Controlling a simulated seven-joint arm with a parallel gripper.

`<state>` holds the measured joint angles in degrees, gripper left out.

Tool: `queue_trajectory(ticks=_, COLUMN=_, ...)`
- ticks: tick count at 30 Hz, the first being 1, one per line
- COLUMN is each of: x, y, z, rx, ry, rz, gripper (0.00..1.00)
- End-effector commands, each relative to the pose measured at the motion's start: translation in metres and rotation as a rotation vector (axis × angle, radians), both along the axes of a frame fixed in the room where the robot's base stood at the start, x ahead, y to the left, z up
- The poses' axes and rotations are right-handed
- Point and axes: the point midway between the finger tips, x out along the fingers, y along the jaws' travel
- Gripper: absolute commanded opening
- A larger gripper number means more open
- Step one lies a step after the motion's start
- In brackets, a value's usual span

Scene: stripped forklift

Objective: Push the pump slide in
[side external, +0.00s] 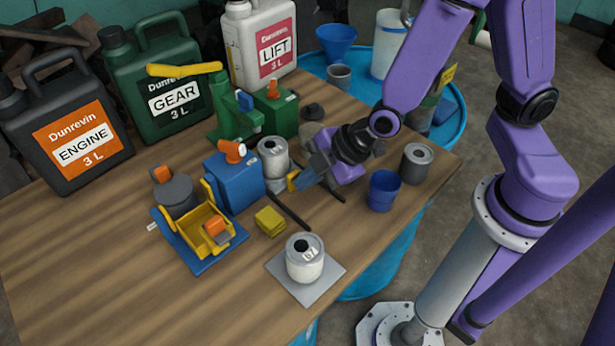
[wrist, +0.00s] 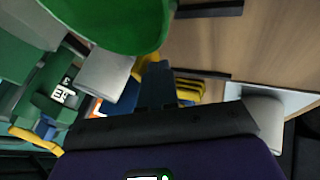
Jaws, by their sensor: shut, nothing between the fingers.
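A green pump-like body (side external: 235,122) with a long yellow lever (side external: 184,70) and a small blue block (side external: 244,101) stands at the back middle of the table. I cannot tell for sure which part is the pump slide. My gripper (side external: 293,181) is shut and empty, low over the table, just right of a silver can (side external: 273,158) and in front of the green pump. In the wrist view, my fingers (wrist: 154,65) point away, with yellow at the tip; a large green round shape fills the top left and hides part of the scene.
A blue box (side external: 234,183) with an orange cap and a blue-yellow cart (side external: 203,225) stand left. Two black bars (side external: 289,212) lie near my gripper. A yellow block (side external: 270,222), a can (side external: 305,259) on a grey plate, a blue cup (side external: 383,190) and a grey can (side external: 417,163) stand nearby.

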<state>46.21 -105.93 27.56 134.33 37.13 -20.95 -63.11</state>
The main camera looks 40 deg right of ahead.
Motion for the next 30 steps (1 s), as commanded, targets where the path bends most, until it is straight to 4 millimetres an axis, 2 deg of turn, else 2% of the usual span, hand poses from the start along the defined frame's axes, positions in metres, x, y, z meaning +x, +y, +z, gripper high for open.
queue_trajectory(ticks=7, x=0.004, y=0.0, z=0.0, rx=0.0, ry=-0.001, rz=-0.001, gripper=0.0)
queue_trajectory(ticks=21, x=0.049, y=0.001, z=0.0, rx=0.001, ry=-0.001, rz=-0.001, gripper=0.0)
queue_trajectory(ticks=30, x=0.055, y=0.0, z=0.0, rx=0.003, ry=-0.004, rz=-0.005, gripper=0.0)
